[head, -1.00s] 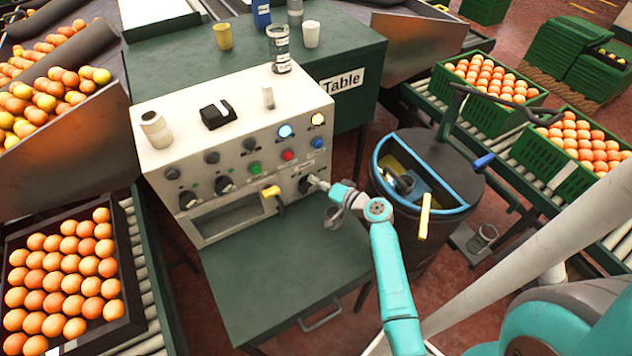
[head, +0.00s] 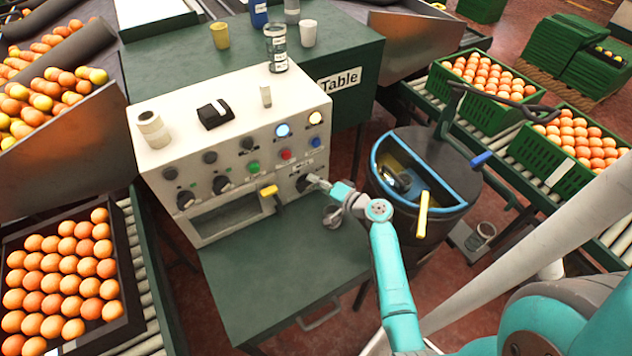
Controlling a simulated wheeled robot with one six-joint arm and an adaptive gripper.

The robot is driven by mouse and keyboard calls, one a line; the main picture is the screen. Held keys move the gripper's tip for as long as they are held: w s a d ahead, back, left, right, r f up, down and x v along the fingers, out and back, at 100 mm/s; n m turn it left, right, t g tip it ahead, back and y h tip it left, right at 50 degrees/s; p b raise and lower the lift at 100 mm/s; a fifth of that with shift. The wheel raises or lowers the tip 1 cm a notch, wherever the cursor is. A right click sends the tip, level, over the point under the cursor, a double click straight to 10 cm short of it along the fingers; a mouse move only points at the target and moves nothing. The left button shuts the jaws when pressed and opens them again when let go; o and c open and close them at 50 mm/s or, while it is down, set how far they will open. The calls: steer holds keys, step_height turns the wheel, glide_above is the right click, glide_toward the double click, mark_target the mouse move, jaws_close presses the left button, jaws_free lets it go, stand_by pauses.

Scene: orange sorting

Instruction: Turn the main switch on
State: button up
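The white control panel (head: 235,160) stands at centre left with rows of dark knobs, coloured buttons and lit lamps on its sloped front. A dark rotary knob (head: 303,183) sits at its lower right corner; it appears to be the main switch, but its label is too small to read. My gripper (head: 318,182) points left at this knob, its tip at or very near it. Contact is not clear. The fingers are too small and partly hidden, so I cannot tell whether they are open or shut. The knob's setting is also hidden.
A yellow-handled lever (head: 268,191) sticks out just left of my gripper. A dark bin with a blue rim (head: 455,211) stands close on the right. A green shelf (head: 270,270) lies below the panel. Loose items stand on the panel top.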

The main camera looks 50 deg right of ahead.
steer(key=shift+o, duration=1.4)
steer(key=shift+s, duration=0.1)
steer(key=s+d+r, duration=0.1)
steer(key=s, duration=1)
steer(key=shift+s+r, duration=0.25)
steer(key=shift+s, duration=0.1)
